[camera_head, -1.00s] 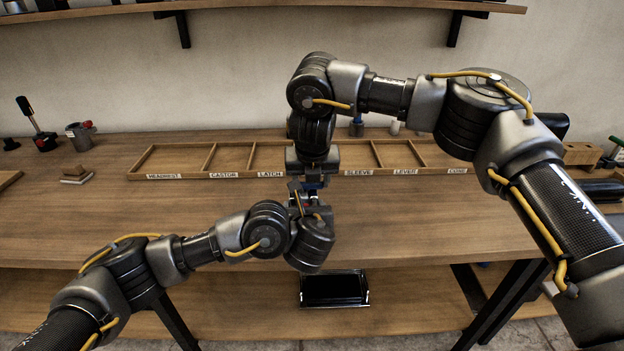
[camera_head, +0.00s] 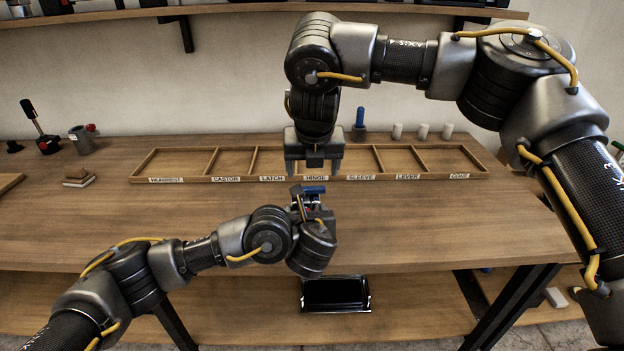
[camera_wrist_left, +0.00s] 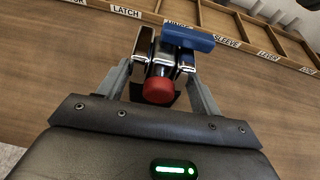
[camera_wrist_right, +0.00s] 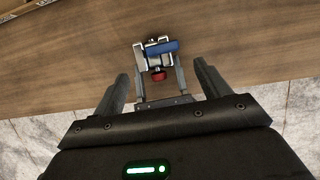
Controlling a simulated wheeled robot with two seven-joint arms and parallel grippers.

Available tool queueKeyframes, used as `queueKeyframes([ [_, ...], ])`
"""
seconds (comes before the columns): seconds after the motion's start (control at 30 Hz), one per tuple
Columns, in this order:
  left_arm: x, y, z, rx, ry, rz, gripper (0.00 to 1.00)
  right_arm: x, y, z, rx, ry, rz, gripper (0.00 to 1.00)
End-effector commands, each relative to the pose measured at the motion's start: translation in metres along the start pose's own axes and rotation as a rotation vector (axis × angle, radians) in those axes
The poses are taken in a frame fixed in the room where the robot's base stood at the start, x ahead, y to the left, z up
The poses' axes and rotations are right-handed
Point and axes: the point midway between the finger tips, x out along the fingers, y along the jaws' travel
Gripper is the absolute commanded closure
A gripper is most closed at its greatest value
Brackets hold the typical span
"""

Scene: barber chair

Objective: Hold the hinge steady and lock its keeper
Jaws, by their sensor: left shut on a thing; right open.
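The hinge shows in the left wrist view as a bright metal piece (camera_wrist_left: 160,62) with a blue bar (camera_wrist_left: 188,38) across its top and a red knob (camera_wrist_left: 158,90) facing the wrist. My left gripper (camera_wrist_left: 162,72) is shut on the hinge and holds it over the table. In the head view the blue bar (camera_head: 313,189) shows above the left wrist; most of the hinge is hidden. My right gripper (camera_head: 315,170) is open and empty, above the hinge and apart from it. The right wrist view shows the hinge (camera_wrist_right: 154,52) beyond the parted fingers. Whether the keeper is locked I cannot tell.
A labelled wooden tray (camera_head: 230,178) with empty-looking compartments lies behind the grippers. A blue-handled item (camera_head: 360,122) and several pale pegs (camera_head: 422,131) stand behind it. A dark tray (camera_head: 335,293) is on the lower shelf.

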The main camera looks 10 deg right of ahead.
Motion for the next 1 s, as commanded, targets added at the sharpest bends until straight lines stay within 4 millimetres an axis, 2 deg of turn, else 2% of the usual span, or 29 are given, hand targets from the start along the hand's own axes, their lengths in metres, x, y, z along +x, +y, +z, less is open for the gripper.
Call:
queueKeyframes([
  [0.1, 0.000, -0.001, -0.004, 0.000, 0.005, -0.002, 0.82, -0.023, 0.000, 0.000, -0.001, -0.003, 0.001, 0.25],
  [0.3, 0.000, -0.001, -0.004, 0.000, 0.005, -0.002, 0.82, -0.044, 0.001, -0.001, -0.001, 0.000, 0.001, 0.25],
  [0.77, 0.000, 0.000, -0.004, 0.000, 0.005, -0.002, 0.82, -0.049, 0.001, -0.001, -0.001, 0.001, 0.001, 0.25],
  [0.8, 0.000, 0.000, -0.004, 0.001, 0.005, -0.001, 0.30, -0.049, 0.001, -0.001, -0.001, 0.001, 0.001, 0.25],
  [0.93, 0.000, 0.000, -0.003, 0.000, 0.003, -0.001, 0.13, -0.049, 0.001, -0.001, 0.000, 0.001, 0.001, 0.25],
  [1.0, 0.000, 0.000, -0.002, 0.000, 0.002, -0.001, 0.09, -0.049, 0.001, -0.001, 0.000, 0.001, 0.001, 0.25],
])
